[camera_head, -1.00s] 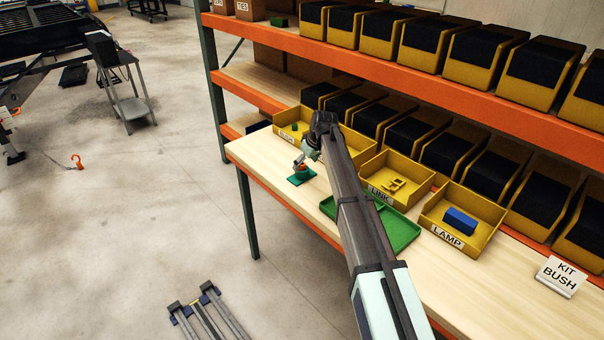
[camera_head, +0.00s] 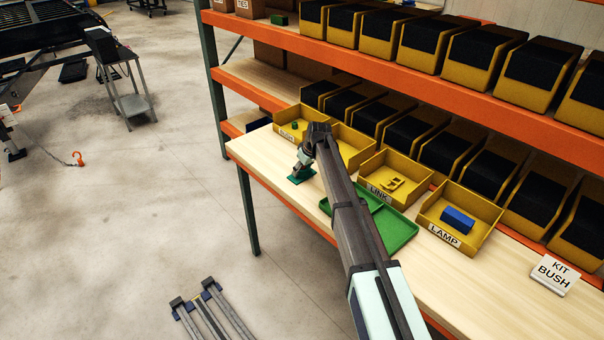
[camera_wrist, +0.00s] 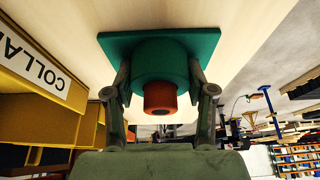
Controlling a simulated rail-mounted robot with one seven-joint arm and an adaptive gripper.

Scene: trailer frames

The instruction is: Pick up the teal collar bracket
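The teal collar bracket (camera_wrist: 160,53) fills the upper middle of the wrist view. It has a flat square plate and a round collar, with an orange-brown cylinder (camera_wrist: 160,98) in the collar. In the head view, the bracket (camera_head: 299,178) lies on the bench top near its left end. My gripper (camera_wrist: 160,76) has one finger on each side of the collar, very close to it. I see no clear grip on it, and contact is hard to judge. In the head view, my gripper (camera_head: 303,160) is just above the plate and hides the collar.
A green tray (camera_head: 397,230) lies right of the bracket, partly behind my arm. A COLLAR bin (camera_wrist: 35,115) is close at left in the wrist view.

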